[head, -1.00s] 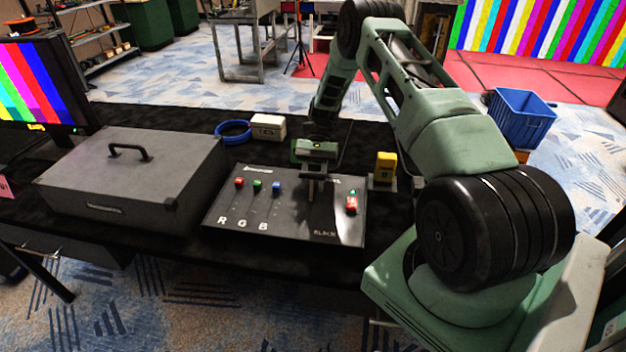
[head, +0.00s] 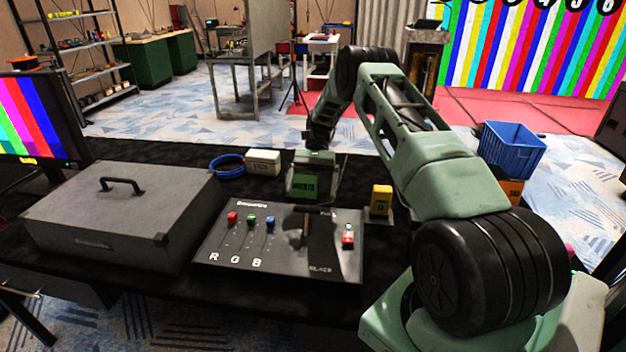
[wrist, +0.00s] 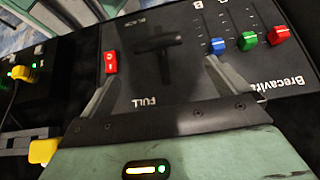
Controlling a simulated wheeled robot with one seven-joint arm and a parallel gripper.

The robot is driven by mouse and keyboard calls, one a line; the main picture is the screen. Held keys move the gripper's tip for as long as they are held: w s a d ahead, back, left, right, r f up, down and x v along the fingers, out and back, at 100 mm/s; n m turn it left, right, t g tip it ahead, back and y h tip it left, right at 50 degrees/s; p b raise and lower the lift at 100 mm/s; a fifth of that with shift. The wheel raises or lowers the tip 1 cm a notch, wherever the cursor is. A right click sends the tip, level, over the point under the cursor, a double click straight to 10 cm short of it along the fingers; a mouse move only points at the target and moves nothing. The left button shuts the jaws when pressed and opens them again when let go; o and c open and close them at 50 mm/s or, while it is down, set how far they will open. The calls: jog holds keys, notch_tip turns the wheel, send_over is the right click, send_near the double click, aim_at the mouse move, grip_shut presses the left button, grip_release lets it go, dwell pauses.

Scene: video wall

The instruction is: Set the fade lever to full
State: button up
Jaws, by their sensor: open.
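The fade lever is a dark T-shaped handle (head: 318,214) on the right half of a black control panel (head: 228,262). In the wrist view the lever (wrist: 158,42) stands nearer the BLACK label than the FULL label (wrist: 145,102). The BLACK label (head: 320,268) is at the panel's near edge in the head view. My gripper (head: 304,196) is at the panel's far edge, behind the lever. In the wrist view my open gripper (wrist: 160,72) has its fingers spread on either side of the lever's line, with nothing held. Contact with the lever cannot be told.
Red, green and blue sliders (head: 251,222) are left of the lever. A red switch (head: 348,237) is close on its right. A yellow device (head: 381,199) stands beside the panel. A grey case (head: 120,215) fills the table's left. A blue coil (head: 228,165) and white box (head: 263,162) lie behind.

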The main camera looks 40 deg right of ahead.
jog(key=v, duration=0.4)
jog(key=shift+d+r+b, duration=0.1)
jog(key=shift+b, duration=0.25)
